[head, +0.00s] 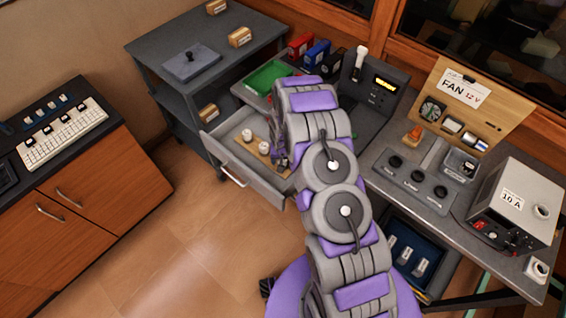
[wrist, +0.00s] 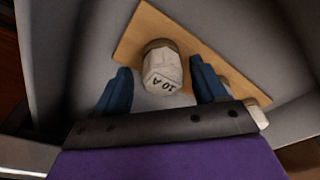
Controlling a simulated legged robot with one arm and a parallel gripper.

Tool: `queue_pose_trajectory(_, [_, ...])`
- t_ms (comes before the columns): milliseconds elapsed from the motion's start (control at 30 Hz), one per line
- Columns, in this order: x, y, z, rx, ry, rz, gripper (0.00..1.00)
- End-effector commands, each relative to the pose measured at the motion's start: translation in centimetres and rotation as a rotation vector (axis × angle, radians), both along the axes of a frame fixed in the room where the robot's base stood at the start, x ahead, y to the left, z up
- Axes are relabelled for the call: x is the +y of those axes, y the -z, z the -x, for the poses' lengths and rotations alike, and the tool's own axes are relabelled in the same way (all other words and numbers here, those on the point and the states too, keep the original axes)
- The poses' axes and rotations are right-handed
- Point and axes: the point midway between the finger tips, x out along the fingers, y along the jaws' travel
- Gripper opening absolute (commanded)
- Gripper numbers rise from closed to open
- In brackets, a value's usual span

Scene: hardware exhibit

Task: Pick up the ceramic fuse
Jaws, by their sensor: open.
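Several white ceramic fuses stand on a wooden strip in the open grey drawer (head: 262,190). One fuse (wrist: 163,68), marked "10 A" with a darker metal end, lies in the middle of the wrist view. My gripper (wrist: 160,66) is open, with one blue finger on each side of this fuse and a gap showing on both sides. Another fuse (wrist: 257,114) is partly hidden behind the right finger and gripper body. In the head view, two fuses (head: 248,136) show left of my gripper (head: 280,156), which is partly hidden by my arm.
The drawer walls (wrist: 60,50) rise close around my gripper. A green tray (head: 268,77) sits above the drawer. A grey box labelled "10 A" (head: 516,205) stands on the right bench, with a white piece (head: 537,268) near it. The floor at left is clear.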

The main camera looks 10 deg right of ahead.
Motion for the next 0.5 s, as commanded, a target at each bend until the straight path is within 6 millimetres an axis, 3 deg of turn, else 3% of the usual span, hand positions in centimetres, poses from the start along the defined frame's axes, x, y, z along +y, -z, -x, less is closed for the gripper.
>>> queue_pose_trajectory(200, [0.1, 0.08, -0.04, -0.001, -0.001, 0.001, 0.71])
queue_pose_trajectory(500, [0.05, 0.09, -0.01, 0.0, -0.001, 0.0, 0.43])
